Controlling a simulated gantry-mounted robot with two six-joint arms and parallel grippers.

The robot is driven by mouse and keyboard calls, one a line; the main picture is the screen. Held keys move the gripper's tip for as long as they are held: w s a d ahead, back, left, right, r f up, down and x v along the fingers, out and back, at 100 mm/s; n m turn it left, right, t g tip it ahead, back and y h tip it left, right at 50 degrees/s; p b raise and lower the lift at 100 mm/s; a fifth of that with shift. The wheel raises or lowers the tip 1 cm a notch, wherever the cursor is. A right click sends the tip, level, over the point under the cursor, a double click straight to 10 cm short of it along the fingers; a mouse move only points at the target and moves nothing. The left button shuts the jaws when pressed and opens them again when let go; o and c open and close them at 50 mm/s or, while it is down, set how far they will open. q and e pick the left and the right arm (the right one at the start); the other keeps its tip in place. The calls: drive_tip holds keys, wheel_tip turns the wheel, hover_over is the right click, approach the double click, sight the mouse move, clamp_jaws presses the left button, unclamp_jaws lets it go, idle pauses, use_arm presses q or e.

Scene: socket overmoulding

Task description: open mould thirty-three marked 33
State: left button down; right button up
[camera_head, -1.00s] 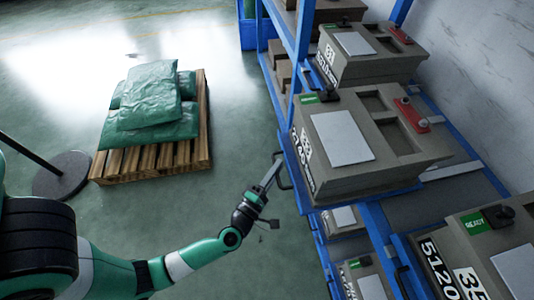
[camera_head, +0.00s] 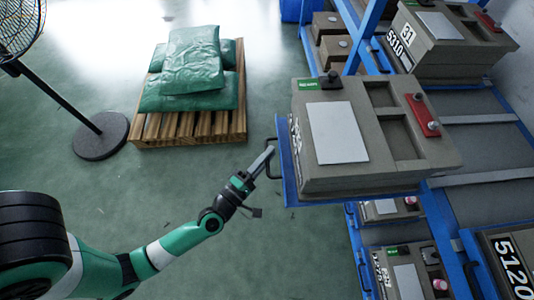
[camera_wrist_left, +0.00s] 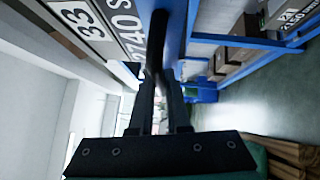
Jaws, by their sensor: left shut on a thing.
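Mould 33 (camera_head: 335,180) is a grey-brown block with a white plate on top, a green tag, a black knob and a red part. It sits on a blue drawer tray (camera_head: 290,185) that juts out of the rack towards the left. Its marking 33 (camera_wrist_left: 88,20) reads clearly in the left wrist view; in the head view the front is too oblique to read. My left gripper (camera_head: 266,157) is shut on the tray's dark front handle (camera_head: 273,168). In the left wrist view the fingers (camera_wrist_left: 160,100) close around the handle (camera_wrist_left: 157,45). My right gripper is out of view.
Mould 31 (camera_head: 440,45) stands farther back on the blue rack (camera_head: 366,35). Other moulds (camera_head: 405,275) sit below, and one marked 5120 (camera_head: 510,265) is at the right. A pallet (camera_head: 190,128) with green sacks and a fan (camera_head: 100,135) stand left. The floor between is clear.

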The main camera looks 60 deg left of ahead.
use_arm(q)
drive_tip(key=shift+r, duration=0.1)
drive_tip(key=c, duration=0.9)
unclamp_jaws()
drive_tip(key=p+v, duration=0.2)
drive_tip(key=v, duration=0.9)
drive_tip(key=shift+s+d, duration=0.1)
drive_tip(key=shift+s, duration=0.2)
